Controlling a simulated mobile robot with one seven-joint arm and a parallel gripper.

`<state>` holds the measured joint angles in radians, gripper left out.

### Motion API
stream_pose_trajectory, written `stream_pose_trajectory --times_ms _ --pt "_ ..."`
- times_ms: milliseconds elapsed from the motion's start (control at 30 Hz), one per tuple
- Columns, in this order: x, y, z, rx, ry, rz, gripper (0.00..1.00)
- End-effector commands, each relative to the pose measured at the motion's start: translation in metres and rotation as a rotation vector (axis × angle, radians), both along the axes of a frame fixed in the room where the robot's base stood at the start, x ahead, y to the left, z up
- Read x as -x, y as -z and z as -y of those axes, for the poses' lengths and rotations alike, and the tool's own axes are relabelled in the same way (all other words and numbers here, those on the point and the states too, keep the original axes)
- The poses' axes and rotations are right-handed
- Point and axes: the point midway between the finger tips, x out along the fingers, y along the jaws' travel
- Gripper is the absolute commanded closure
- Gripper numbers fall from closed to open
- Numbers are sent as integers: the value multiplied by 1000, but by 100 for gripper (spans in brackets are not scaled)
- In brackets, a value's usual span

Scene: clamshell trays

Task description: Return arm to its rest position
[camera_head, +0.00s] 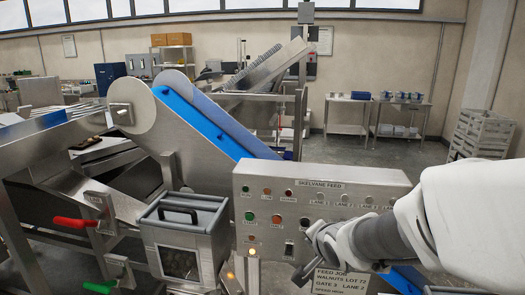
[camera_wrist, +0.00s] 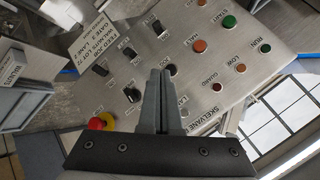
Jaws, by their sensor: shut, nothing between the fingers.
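My gripper (camera_wrist: 159,82) is shut and empty in the wrist view, its two grey fingers together in front of the control panel (camera_wrist: 235,75). In the head view my white arm reaches in from the right, and my gripper (camera_head: 299,277) is at the lower front of the same panel (camera_head: 262,176), partly hidden by my wrist. The panel reads SKELVANE FEED and carries buttons, lamps and black switches. I cannot tell whether the fingertips touch it.
A metal box with a black handle (camera_head: 180,215) stands left of the panel. A red lever (camera_head: 75,222) and a green lever (camera_head: 125,277) stick out further left. An inclined blue conveyor (camera_head: 215,125) rises behind. A red emergency knob (camera_wrist: 101,121) is close to my gripper.

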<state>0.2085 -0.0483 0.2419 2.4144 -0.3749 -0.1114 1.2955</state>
Motion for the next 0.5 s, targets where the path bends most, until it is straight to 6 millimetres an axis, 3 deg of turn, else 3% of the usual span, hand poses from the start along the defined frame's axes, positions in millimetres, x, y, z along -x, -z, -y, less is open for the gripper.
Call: stream_pose_trajectory --times_ms 233,500 --pt "72 -34 30 350 -133 -121 100" --pt "166 -48 34 550 -410 -276 100"
